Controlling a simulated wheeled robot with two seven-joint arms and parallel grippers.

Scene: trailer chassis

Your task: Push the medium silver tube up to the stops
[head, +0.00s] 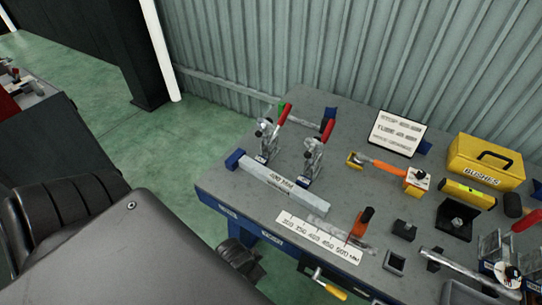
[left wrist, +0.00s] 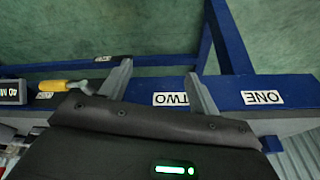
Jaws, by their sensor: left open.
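A square silver tube (head: 283,188) with a printed label lies on the grey workbench (head: 240,195), near its left front edge. Its far left end is at a blue stop block (head: 235,158); I cannot tell whether they touch. Another blue block (head: 328,115) stands farther back, with a silver bar (head: 303,122) reaching towards it. Two toggle clamps with red handles, the left one (head: 266,138) and the right one (head: 313,158), stand behind the tube. My left gripper (left wrist: 160,72) is open and empty by the bench's blue front rail. My right gripper is not seen.
A white length scale (head: 320,238) lies in front of the tube. The rail carries ONE and TWO labels (left wrist: 176,99). A yellow handle (left wrist: 66,86) hangs at the rail.

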